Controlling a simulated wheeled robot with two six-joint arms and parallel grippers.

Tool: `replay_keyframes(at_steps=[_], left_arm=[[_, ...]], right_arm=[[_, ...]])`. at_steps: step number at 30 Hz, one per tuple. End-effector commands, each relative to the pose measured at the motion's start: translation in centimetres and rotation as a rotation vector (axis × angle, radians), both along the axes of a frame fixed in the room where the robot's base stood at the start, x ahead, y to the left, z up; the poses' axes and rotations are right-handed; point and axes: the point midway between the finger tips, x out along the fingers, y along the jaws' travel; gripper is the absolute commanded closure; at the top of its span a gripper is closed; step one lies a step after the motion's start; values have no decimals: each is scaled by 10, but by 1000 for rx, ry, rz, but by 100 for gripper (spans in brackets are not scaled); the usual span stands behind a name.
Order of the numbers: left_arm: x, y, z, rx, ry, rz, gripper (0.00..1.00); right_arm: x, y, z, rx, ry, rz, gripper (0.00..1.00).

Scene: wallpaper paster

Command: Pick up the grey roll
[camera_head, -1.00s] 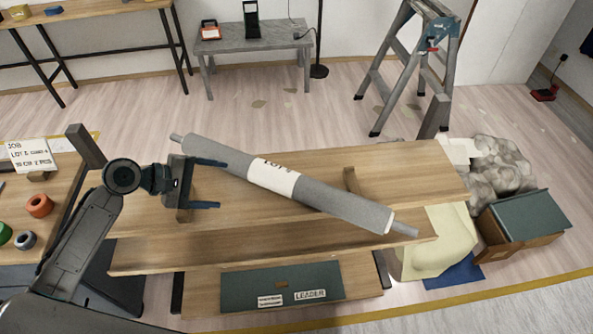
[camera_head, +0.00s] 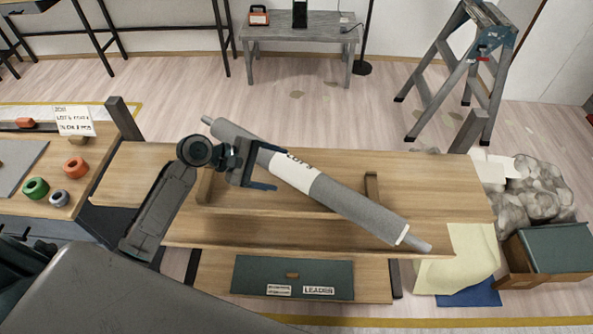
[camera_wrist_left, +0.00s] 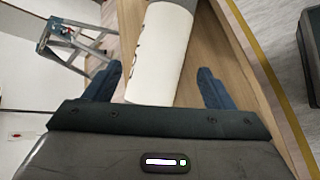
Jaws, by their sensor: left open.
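The grey roll (camera_head: 345,200) lies diagonally on the wooden bench (camera_head: 440,180), with a white lettered label band (camera_head: 296,172) round its middle and a thin core end out at each end. My left gripper (camera_head: 278,167) is open and reaches in from the left at the roll's upper left half. It hides part of the roll in the head view. In the left wrist view the roll's white band (camera_wrist_left: 160,55) shows between the two blue fingers (camera_wrist_left: 160,85), with a gap on both sides. My right gripper is in neither view.
Wooden supports stand under the roll (camera_head: 371,188). A dark green board labelled LEADER (camera_head: 330,270) lies on the lower shelf. Coloured tape rolls (camera_head: 75,167) are on the left table. A stepladder (camera_head: 470,70) and a covered crate (camera_head: 555,250) stand right of the bench.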

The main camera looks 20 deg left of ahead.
Motion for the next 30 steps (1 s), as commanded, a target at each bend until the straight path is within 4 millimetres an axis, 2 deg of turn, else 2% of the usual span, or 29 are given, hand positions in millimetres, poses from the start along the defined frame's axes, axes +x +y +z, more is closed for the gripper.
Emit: replay_keyframes(at_steps=[7,12,21,23,30], left_arm=[[16,-19,-13,-6,3,0,23],[23,-31,-24,-2,0,0,23],[24,-33,-28,2,0,0,23],[24,-33,-28,2,0,0,33],[24,-33,-29,1,1,-1,80]], right_arm=[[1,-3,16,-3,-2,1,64],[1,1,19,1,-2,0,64],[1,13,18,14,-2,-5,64],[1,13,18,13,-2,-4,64],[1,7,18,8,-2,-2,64]])
